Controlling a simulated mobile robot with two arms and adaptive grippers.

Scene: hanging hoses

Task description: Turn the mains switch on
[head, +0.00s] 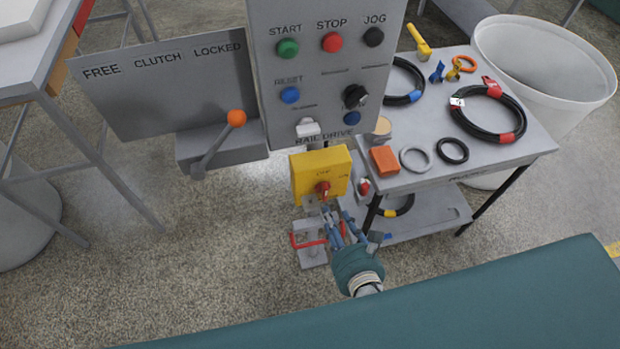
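The mains switch is a yellow box (309,174) with a red rotary knob (322,188) on its front, below the grey control panel. Small lettering above the knob is too small to read surely. My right gripper (328,209) reaches up from below, with its fingertips just under the knob. I cannot tell whether the fingertips touch the knob, or how far apart they are. My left gripper is not in view.
The control panel (325,72) carries several coloured buttons. A clutch lever with an orange ball (236,118) stands at left. A grey trolley (510,158) with hoses and rings is close at right. A red-handled fixture (309,243) sits below the switch.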

